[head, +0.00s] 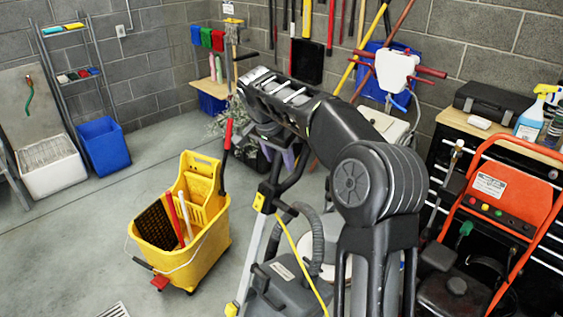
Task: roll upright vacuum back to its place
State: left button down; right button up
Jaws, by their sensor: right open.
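A grey and black machine (285,288) with a ribbed hose, a yellow cord and a sloping pole stands on the floor at the bottom centre; it looks like the upright vacuum. Its upper pole and handle rise toward my right gripper (272,146). My right arm comes up from the bottom, bends at the elbow and reaches left over the machine. The right gripper points down by the top of the handle and is open. The fingertips are small and partly hidden, so I cannot tell whether they touch the handle. My left gripper is not in view.
A yellow mop bucket (205,245) stands close left of the machine. An orange-framed machine (500,190) and a workbench (500,128) are at the right. A blue bin (104,146) and white tub (50,172) stand at the left. Floor between them is clear.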

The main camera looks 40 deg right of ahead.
jog(key=shift+x, duration=1.4)
grip_shut()
jog(key=shift+r, duration=0.1)
